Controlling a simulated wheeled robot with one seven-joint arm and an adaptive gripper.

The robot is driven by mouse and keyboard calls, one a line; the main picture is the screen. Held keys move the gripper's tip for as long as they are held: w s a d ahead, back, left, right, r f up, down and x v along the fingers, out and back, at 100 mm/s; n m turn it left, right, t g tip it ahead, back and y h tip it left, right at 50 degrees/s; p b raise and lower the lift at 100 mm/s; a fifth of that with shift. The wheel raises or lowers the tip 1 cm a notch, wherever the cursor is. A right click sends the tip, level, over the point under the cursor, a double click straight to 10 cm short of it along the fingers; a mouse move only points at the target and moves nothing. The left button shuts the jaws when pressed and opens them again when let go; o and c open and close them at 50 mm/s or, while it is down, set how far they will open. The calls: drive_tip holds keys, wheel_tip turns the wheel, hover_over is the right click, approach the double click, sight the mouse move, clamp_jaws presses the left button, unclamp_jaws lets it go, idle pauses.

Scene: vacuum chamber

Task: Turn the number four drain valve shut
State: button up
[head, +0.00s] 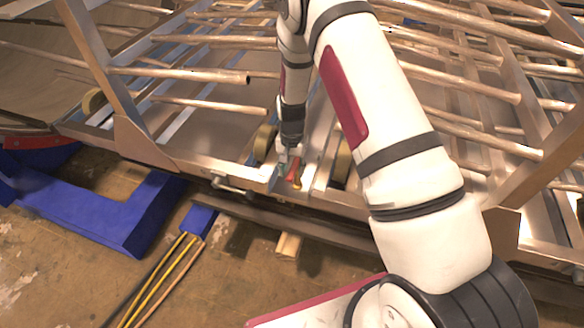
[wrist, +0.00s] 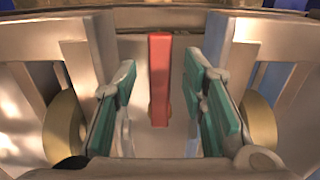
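The drain valve shows as a red handle (head: 294,168) on the metal frame, just by my gripper's tip in the head view. In the wrist view the red handle (wrist: 160,78) stands upright in the picture, between the two fingers. My gripper (wrist: 163,110) is open, with its green-padded fingers apart on either side of the handle. A gap shows between the handle and each finger. In the head view my gripper (head: 287,158) points down at the frame and partly hides the valve. A small brass-coloured part (head: 297,184) shows below the handle. No number is readable.
Metal beams and several copper-coloured pipes (head: 460,85) surround the valve. Tan round parts (wrist: 258,120) sit on both sides of my fingers. A blue support (head: 110,215) and yellow rods (head: 165,280) are on the floor at the left.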

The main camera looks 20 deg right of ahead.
clamp_jaws()
drive_tip(key=shift+w+a+m, duration=0.15)
drive_tip(key=shift+m, duration=0.15)
drive_tip(key=shift+w+a+m+b, duration=0.4)
drive_tip(key=shift+w+m+b, duration=0.5)
drive_tip(key=shift+m, duration=0.75)
drive_tip(key=shift+w+a+m+b, duration=0.4)
drive_tip(key=shift+w+m+b, duration=0.45)
drive_tip(key=shift+m, duration=0.75)
drive_tip(key=shift+w+a+m+b, duration=0.4)
drive_tip(key=shift+w+m+b, duration=0.25)
drive_tip(key=shift+m+b, duration=0.7)
drive_tip(key=shift+m, duration=0.4)
